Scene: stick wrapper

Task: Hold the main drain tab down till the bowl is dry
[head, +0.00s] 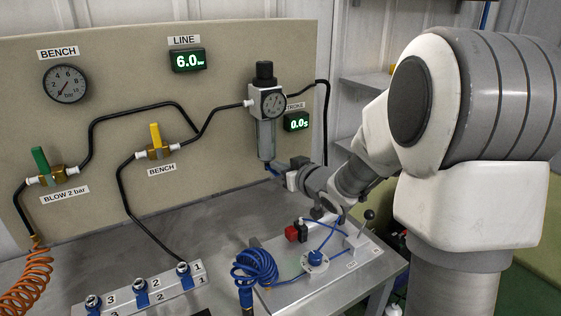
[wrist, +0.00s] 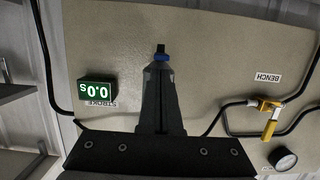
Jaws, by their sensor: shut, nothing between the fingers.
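The clear filter bowl (head: 266,139) hangs below the regulator's dial on the upright panel. Whether water stands in it is too small to tell. My gripper (head: 280,173) is shut and sits just below and to the right of the bowl's lower end. In the wrist view my gripper (wrist: 160,82) points at the panel, with a small blue and black part (wrist: 161,55) at its tips. This may be the drain tab; I cannot tell whether the fingers touch it. The stroke readout (head: 297,122) shows 0.0 s, and the line readout (head: 188,60) shows 6.0 bar.
A yellow-handled bench valve (head: 156,143) and a green-handled blow valve (head: 41,163) are on the panel. A bench gauge (head: 65,84) is at upper left. A blue coiled hose (head: 255,268) and a red button (head: 292,234) are on the bench below. Black hoses run along the panel.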

